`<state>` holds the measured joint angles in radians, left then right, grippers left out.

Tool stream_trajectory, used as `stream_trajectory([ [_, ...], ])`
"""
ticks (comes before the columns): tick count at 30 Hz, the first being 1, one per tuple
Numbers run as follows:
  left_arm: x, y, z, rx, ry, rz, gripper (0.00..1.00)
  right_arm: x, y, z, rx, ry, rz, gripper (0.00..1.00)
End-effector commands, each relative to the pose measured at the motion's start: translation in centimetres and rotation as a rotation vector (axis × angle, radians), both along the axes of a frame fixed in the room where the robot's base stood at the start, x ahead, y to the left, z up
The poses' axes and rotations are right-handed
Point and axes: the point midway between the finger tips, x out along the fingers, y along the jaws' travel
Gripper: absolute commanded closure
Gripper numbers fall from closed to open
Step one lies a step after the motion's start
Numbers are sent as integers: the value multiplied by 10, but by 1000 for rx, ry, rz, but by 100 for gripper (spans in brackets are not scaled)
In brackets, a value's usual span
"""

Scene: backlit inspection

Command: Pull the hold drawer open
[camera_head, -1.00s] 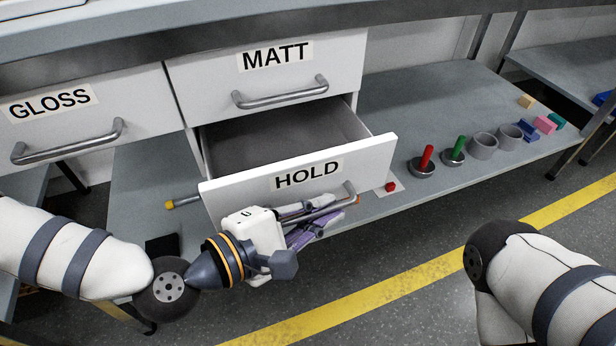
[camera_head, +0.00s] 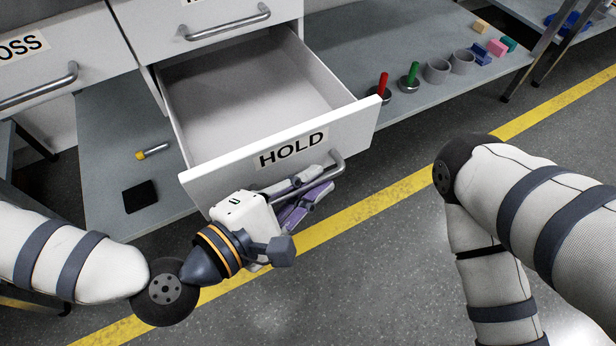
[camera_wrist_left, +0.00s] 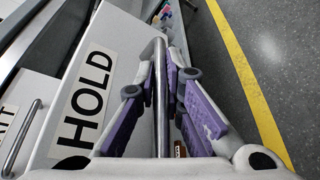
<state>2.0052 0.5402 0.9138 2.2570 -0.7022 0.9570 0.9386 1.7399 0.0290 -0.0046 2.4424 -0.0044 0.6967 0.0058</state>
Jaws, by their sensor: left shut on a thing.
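The hold drawer (camera_head: 350,128) has a white front with a black HOLD label and stands well open. Its inside (camera_head: 250,100) looks empty where it shows. My left gripper (camera_head: 318,182) is shut on the drawer's grey bar handle (camera_head: 338,165). In the left wrist view the handle (camera_wrist_left: 160,90) runs between the two purple-padded fingers, beside the HOLD label (camera_wrist_left: 85,98). My right arm (camera_head: 500,200) is at the right of the head view, and its gripper is out of the picture.
The matt drawer (camera_head: 225,28) above and the gloss drawer (camera_head: 60,65) at left are shut. A shelf (camera_head: 330,50) at right bears red and green pegs (camera_head: 411,78), grey rings (camera_head: 437,71) and small blocks (camera_head: 497,47). Open floor (camera_head: 380,260) lies in front.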

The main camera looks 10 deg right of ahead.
Motion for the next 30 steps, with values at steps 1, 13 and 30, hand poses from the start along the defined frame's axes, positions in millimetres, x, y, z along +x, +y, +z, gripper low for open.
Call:
stream_trajectory([
  [1,0,0,0,-1,-1,1,88,0,0,0,0,0,0,60],
  [13,-1,3,1,1,0,1,70,0,0,0,1,0,1,60],
  [30,-43,60,17,-1,-1,1,70,0,0,0,0,0,0,60],
])
